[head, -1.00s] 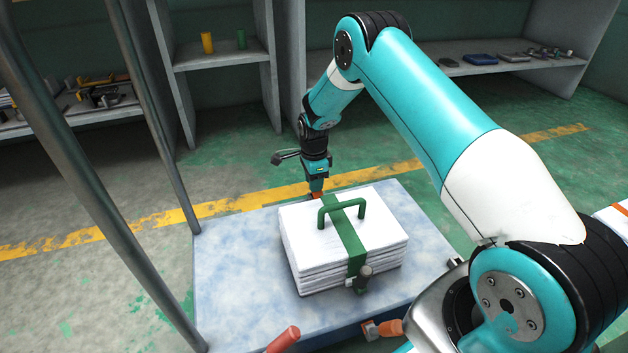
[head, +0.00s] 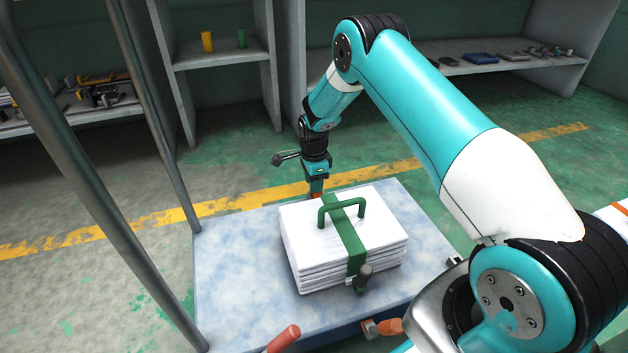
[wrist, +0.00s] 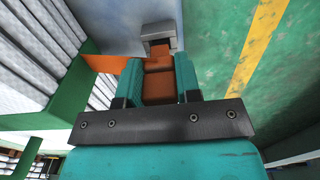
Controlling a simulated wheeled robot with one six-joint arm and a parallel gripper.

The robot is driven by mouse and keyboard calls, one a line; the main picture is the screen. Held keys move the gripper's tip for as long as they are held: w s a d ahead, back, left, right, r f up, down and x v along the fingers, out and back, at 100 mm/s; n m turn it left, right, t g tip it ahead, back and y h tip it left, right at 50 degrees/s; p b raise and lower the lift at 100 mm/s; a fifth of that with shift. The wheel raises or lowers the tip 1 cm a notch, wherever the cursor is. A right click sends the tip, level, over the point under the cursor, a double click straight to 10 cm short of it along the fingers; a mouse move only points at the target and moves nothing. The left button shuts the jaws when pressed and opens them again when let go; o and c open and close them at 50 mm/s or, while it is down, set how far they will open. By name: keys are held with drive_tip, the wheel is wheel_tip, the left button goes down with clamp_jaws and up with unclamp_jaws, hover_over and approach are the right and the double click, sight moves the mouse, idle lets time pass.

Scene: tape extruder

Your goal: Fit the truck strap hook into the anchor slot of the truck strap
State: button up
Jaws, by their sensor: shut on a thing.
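A stack of white sheets or panels (head: 310,222) sits on the pale blue table with a green strap (head: 351,238) over it. My gripper (head: 316,190) points down at the stack's far side, near the table's far edge. In the wrist view its teal fingers (wrist: 160,80) are shut on an orange piece, which I take as the hook (wrist: 159,63). The hook's far end meets a grey metal bracket (wrist: 161,31), possibly the anchor slot. I cannot tell whether it is inside or only against it. An orange strip (wrist: 104,62) runs left toward the stack.
A green handle (head: 340,206) stands up on the stack. A dark knob (head: 363,276) sits on its near side. The table (head: 235,270) is bare at left. Metal poles (head: 85,170) stand at left. A red-handled part (head: 284,339) is at the near edge.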

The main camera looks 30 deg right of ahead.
drive_tip(key=shift+f+b, duration=0.5)
drive_tip(key=shift+f, duration=0.8)
drive_tip(key=o, duration=1)
wheel_tip(320, 180, up, 17)
drive_tip(key=p, duration=0.8)
drive_tip(key=shift+r, duration=0.2)
